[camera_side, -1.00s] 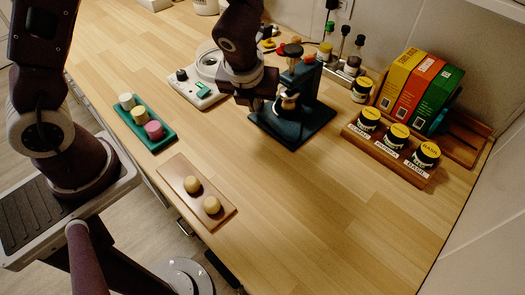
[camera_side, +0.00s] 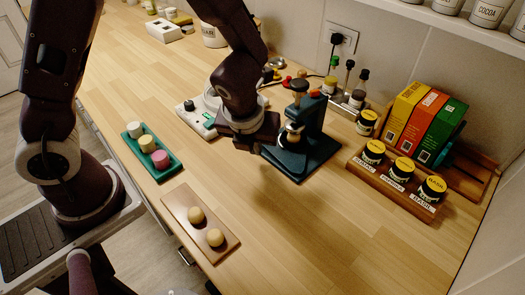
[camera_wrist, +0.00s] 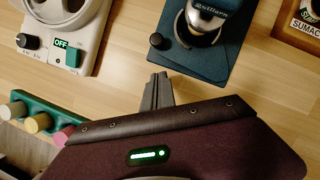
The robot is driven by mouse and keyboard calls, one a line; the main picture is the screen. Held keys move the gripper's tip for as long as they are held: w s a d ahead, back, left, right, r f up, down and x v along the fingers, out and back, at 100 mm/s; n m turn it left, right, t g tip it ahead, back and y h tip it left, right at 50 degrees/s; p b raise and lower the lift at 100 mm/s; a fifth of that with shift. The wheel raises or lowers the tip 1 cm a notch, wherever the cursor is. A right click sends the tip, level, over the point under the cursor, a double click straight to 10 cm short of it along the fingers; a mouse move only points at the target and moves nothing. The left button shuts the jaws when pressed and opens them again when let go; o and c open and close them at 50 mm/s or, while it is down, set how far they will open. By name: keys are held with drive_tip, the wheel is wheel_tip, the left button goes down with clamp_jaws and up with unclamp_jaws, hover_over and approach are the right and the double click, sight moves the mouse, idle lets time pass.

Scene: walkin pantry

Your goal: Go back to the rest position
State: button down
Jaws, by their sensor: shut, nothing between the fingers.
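My gripper (camera_side: 256,147) is over the middle of the wooden counter, just left of the dark teal press (camera_side: 307,135). In the wrist view its two grey fingers (camera_wrist: 158,88) are together with nothing between them, above bare wood. They point toward the base of the press, which also shows in the wrist view (camera_wrist: 190,62). I cannot tell the exact height of the fingertips above the counter.
A green tray (camera_side: 168,172) with three coloured pieces and a brown board (camera_side: 208,240) with two round balls are front left. A jar rack (camera_side: 390,187) and boxes (camera_side: 428,120) are right. Front centre counter is clear.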

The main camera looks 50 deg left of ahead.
drive_tip(key=s+v, duration=0.1)
drive_tip(key=v, duration=0.9)
drive_tip(key=s+a+r+n+t+h, duration=0.1)
drive_tip(key=s+a+r+n, duration=0.2)
drive_tip(key=n, duration=1.1)
drive_tip(key=s+a+r+n+h, duration=0.1)
drive_tip(key=s+a+r+n, duration=0.3)
drive_tip(key=n, duration=1.1)
drive_tip(key=s+r, duration=0.3)
drive_tip(key=s, duration=0.3)
drive_tip(key=shift+s+n+t, duration=0.2)
drive_tip(key=shift+n+t, duration=0.1)
drive_tip(key=shift+t, duration=0.1)
